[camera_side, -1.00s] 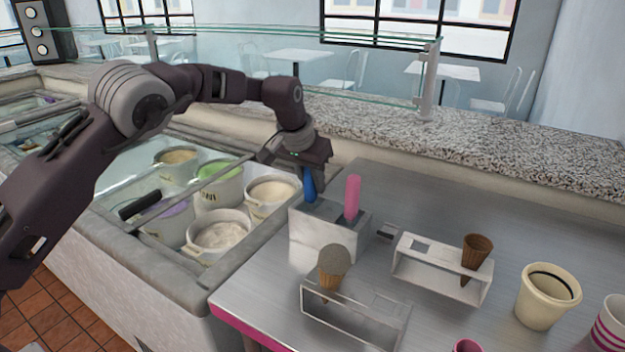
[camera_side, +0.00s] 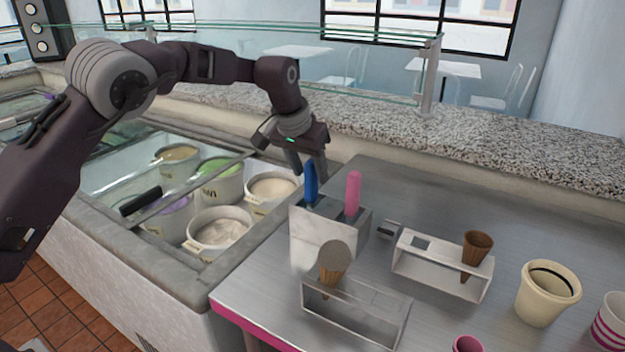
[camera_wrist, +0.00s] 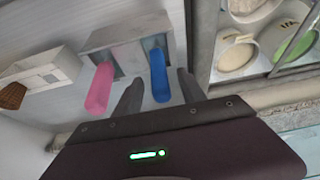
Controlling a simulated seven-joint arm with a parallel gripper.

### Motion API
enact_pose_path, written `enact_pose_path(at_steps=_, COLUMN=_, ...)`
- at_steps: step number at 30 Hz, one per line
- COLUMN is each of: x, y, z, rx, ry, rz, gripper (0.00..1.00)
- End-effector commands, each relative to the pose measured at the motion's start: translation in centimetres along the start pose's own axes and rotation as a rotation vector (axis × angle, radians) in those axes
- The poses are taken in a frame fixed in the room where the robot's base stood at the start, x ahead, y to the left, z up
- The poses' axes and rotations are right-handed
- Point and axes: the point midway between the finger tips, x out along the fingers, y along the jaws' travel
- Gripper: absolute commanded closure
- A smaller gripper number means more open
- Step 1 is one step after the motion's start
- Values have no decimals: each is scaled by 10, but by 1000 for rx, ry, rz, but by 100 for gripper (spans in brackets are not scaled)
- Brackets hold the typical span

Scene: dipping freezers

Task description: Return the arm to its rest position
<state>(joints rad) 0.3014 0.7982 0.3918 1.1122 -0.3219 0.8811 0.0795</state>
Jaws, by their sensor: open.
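My gripper (camera_side: 308,168) is open and empty, just above and behind the metal scoop holder (camera_side: 318,238) in the side view. A blue handle (camera_side: 310,186) and a pink handle (camera_side: 352,192) stand upright in the holder. In the wrist view the blue handle (camera_wrist: 159,76) lies between my two open fingers (camera_wrist: 160,95), with no finger seen gripping it. The pink handle (camera_wrist: 99,88) is to its left, outside the fingers.
A cream tub (camera_side: 547,294) is at right. The freezer (camera_side: 160,262) with several tubs is at left, a glass screen (camera_side: 380,75) behind.

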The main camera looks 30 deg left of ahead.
Motion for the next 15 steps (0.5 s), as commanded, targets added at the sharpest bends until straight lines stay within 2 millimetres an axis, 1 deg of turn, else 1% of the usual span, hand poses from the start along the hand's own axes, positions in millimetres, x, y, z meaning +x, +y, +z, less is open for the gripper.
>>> enact_pose_path(at_steps=1, x=-10, y=0, z=0, rx=0, ry=1, rz=2, gripper=52)
enact_pose_path(at_steps=3, x=-20, y=0, z=0, rx=1, ry=1, rz=1, gripper=52)
enact_pose_path(at_steps=6, x=-28, y=0, z=0, rx=1, ry=-1, rz=0, gripper=52)
enact_pose_path(at_steps=15, x=-29, y=0, z=0, rx=1, ry=-1, rz=0, gripper=52)
